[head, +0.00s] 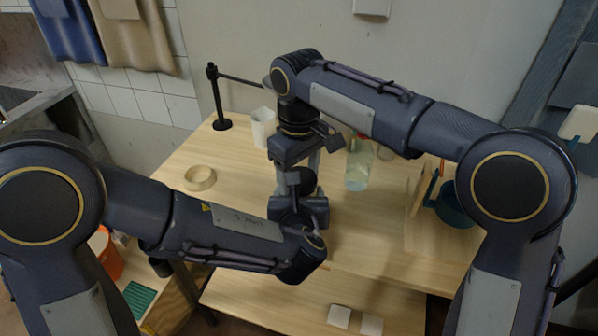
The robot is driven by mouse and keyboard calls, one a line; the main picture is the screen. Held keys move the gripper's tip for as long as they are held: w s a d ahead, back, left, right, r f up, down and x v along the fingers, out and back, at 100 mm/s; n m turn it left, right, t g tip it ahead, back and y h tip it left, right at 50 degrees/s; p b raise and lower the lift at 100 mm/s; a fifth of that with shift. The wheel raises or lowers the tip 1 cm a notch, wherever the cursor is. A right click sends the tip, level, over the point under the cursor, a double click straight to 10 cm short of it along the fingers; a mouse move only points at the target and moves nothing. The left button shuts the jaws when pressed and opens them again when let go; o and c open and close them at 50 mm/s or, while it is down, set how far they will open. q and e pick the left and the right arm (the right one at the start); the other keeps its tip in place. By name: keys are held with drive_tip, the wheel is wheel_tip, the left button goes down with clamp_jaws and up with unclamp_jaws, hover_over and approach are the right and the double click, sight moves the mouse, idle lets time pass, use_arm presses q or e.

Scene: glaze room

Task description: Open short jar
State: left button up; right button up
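A clear jar (357,170) with pale bluish contents stands upright on the wooden table, partly behind my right forearm. A bit of red shows near its top, but the arm hides most of that. A second clear vessel (386,152) stands just right of it, mostly hidden, so I cannot compare their heights. My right gripper (298,170) points down over the middle of the table. My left gripper (297,185) comes up from below and overlaps it in the view. The fingers of both are crowded together, and I cannot see whether anything is between them.
A white cup (263,128) and a black stand (221,122) with a horizontal rod are at the back left. A pale ring-shaped dish (200,178) lies at the left. A wooden rack (423,190) and a dark blue vessel (455,205) stand at the right. White blocks (340,316) lie on the lower shelf.

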drive_tip(key=o, duration=1.1)
drive_tip(key=shift+r, duration=2.3)
use_arm(q)
drive_tip(key=o, duration=1.9)
drive_tip(key=shift+o, duration=0.2)
